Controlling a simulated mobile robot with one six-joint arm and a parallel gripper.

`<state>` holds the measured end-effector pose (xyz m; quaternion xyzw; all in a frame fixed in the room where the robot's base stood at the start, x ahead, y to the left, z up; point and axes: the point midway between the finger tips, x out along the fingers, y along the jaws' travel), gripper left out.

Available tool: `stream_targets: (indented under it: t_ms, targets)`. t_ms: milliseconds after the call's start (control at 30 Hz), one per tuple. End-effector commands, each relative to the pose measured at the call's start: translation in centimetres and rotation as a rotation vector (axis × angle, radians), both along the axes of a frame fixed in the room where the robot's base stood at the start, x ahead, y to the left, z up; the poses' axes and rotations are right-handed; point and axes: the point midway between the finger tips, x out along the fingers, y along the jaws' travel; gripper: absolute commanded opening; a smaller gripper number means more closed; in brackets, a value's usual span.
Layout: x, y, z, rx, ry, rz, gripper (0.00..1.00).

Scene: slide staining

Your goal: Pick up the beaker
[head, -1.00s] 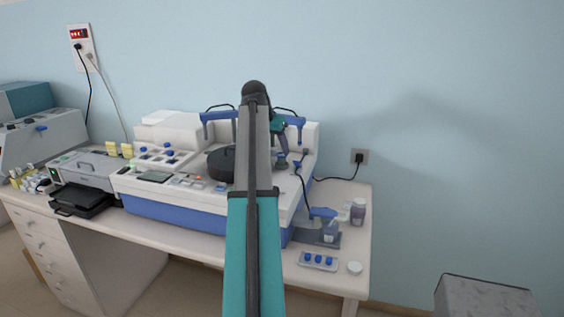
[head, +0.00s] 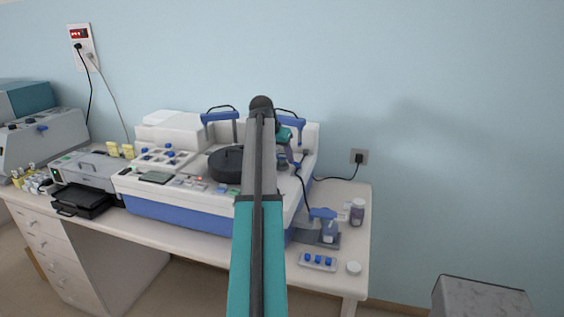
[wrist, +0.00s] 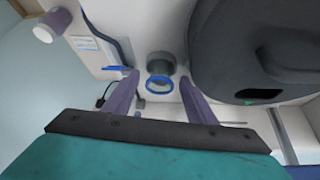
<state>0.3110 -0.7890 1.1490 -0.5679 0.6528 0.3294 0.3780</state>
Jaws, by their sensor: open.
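A small round vessel with a blue rim (wrist: 160,83) seems to be the beaker. It shows in the wrist view between my two purple finger pads, with a grey round part (wrist: 160,65) just beyond it. My gripper (wrist: 158,86) is open, one finger on each side of the vessel with gaps between. I cannot tell how far below the fingertips the vessel is. In the head view my arm hides most of this spot, and only a small dark bluish shape (head: 282,161) shows under the teal wrist.
The black round lid (wrist: 265,50) of the white and blue staining machine (head: 180,213) is close to the right finger. A blue dispenser (head: 322,213), a purple jar (head: 357,213) and a tray with blue caps (head: 318,261) stand at the desk's right end.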

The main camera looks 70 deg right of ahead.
Motion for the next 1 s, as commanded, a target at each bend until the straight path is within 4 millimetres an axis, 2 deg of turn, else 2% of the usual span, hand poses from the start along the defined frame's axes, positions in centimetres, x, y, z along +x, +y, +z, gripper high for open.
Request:
stream_targets:
  t_ms: [567, 600, 833, 867, 1000]
  targets:
    - [-0.06, -0.12, -0.17, -0.001, 0.0, -0.001, 0.51]
    - [-0.07, -0.12, -0.17, -0.001, 0.0, -0.001, 0.49]
    - [-0.09, -0.13, -0.16, -0.001, 0.0, -0.001, 0.11]
    - [-0.09, -0.13, -0.16, -0.001, 0.0, -0.001, 0.08]
    - [-0.09, -0.14, -0.16, -0.001, 0.0, -0.001, 0.07]
